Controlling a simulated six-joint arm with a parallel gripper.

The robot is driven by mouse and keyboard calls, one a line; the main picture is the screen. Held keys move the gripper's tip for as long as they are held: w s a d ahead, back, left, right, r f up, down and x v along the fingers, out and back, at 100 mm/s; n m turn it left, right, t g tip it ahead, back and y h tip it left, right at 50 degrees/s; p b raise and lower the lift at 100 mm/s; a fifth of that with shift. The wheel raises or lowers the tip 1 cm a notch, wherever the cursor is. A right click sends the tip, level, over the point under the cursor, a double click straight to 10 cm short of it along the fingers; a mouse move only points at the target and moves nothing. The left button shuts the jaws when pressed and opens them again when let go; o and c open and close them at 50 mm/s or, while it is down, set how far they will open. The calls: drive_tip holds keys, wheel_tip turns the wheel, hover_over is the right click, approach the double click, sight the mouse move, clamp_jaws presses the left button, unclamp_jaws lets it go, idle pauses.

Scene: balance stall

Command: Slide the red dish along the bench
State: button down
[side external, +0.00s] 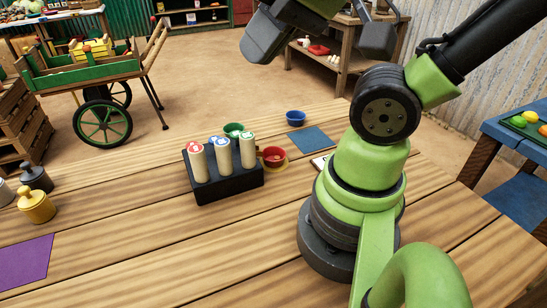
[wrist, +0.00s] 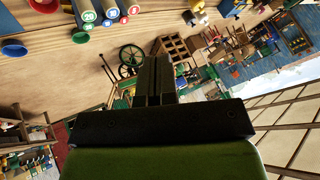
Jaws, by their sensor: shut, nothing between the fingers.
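The red dish (side external: 273,155) sits by a yellow saucer (side external: 283,163) on the wooden bench, just right of a black block (side external: 230,187) that holds three pale labelled cylinders (side external: 222,158). My gripper is high above the bench in the side view, partly cut off by the top edge. In the wrist view, its dark fingers (wrist: 158,82) are together with nothing between them.
A green bowl (side external: 233,129) and a blue bowl (side external: 295,118) stand behind the dish. A blue mat (side external: 312,138) lies to its right. A purple mat (side external: 24,262), a yellow weight (side external: 36,206) and a dark weight (side external: 36,178) are at the left. The bench front is clear.

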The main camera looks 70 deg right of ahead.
drive_tip(key=c, duration=1.3)
unclamp_jaws()
drive_tip(key=shift+w, duration=0.1)
drive_tip(key=shift+o, duration=1.2)
drive_tip(key=shift+w+d+f+m, duration=0.15)
drive_tip(key=shift+w+d+m, duration=0.15)
drive_tip(key=shift+m, duration=0.3)
drive_tip(key=w+d+f+m+g+h, duration=0.1)
drive_tip(key=w+d+f+m+g, duration=0.15)
drive_tip(key=d+m, duration=0.4)
drive_tip(key=w+d+f+m+g+h, duration=0.1)
drive_tip(key=w+d+f+m+h, duration=0.2)
drive_tip(key=m, duration=0.6)
drive_tip(key=d+f+m+g+y, duration=0.1)
drive_tip(key=d+f+m+g, duration=0.1)
drive_tip(key=d+f+m, duration=0.3)
drive_tip(key=d+f+m+g+y, duration=0.1)
drive_tip(key=d+f+m, duration=0.4)
drive_tip(key=f+m, duration=0.4)
drive_tip(key=shift+s+d+f+m+g, duration=0.2)
drive_tip(key=shift+s+f+m+g, duration=0.2)
drive_tip(key=shift+m, duration=0.25)
